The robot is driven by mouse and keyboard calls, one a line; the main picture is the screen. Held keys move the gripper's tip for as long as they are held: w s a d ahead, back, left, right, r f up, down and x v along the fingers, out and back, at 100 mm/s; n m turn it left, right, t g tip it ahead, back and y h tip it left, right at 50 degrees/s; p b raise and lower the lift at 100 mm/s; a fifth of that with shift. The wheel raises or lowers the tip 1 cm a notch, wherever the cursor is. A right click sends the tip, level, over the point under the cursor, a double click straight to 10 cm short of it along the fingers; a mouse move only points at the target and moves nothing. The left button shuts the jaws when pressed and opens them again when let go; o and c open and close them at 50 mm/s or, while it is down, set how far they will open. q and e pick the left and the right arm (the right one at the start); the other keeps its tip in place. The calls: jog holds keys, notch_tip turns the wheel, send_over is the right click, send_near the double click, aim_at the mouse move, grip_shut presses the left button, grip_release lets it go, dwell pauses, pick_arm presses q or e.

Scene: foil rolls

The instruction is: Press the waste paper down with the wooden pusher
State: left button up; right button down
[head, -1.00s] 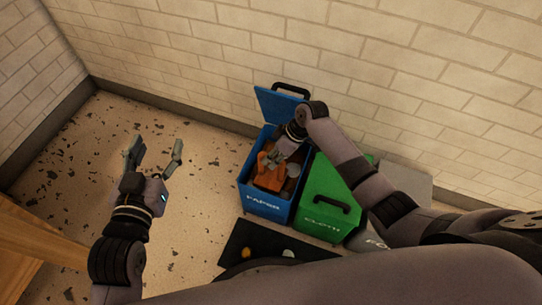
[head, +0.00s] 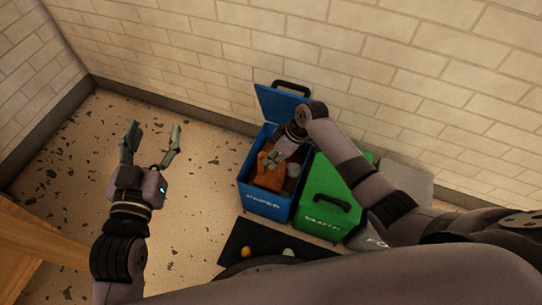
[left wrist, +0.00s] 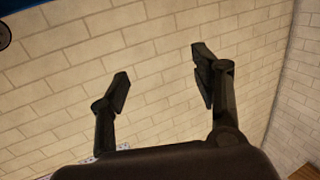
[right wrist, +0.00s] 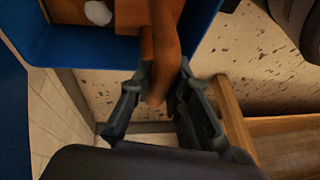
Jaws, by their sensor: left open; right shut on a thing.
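The blue paper bin (head: 262,205) stands open by the wall, its lid (head: 280,103) tipped back. The orange-brown wooden pusher (head: 268,174) is inside the bin opening. My right gripper (head: 273,158) is over the bin, shut on the pusher; the right wrist view shows its handle (right wrist: 163,50) between the fingers (right wrist: 155,95). Pale waste paper shows in the right wrist view (right wrist: 98,12); most of it is hidden under the pusher and gripper. My left gripper (head: 152,145) is open and empty above the floor, left of the bin; its spread fingers show in the left wrist view (left wrist: 160,85).
A green lidded bin (head: 322,209) stands right of the blue bin, with a grey lid (head: 408,182) beyond it. A black mat (head: 235,241) with small items lies in front. A wooden piece (head: 40,240) is at the left. The floor (head: 215,150) left of the bin is free.

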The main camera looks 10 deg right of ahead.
pick_arm(q)
jog(key=shift+w+d+r+t, duration=0.1)
jog(key=shift+r+t, duration=0.3)
jog(key=shift+r, duration=0.3)
pick_arm(e)
jog(key=shift+f, duration=0.25)
pick_arm(q)
jog(key=shift+r+h, duration=0.3)
pick_arm(e)
jog(key=shift+f, duration=0.15)
pick_arm(q)
jog(key=shift+r, duration=0.15)
pick_arm(e)
jog(key=shift+f, duration=0.1)
jog(key=shift+f+b, duration=0.5)
jog(key=shift+b, duration=0.1)
pick_arm(q)
notch_tip(320, 180, up, 7)
jog(key=s+t+h, duration=0.1)
jog(key=s+t, duration=0.1)
jog(key=t, duration=0.2)
jog(key=shift+d+t+b, duration=0.3)
jog(key=shift+b, duration=0.15)
pick_arm(e)
jog(key=shift+f, duration=0.7)
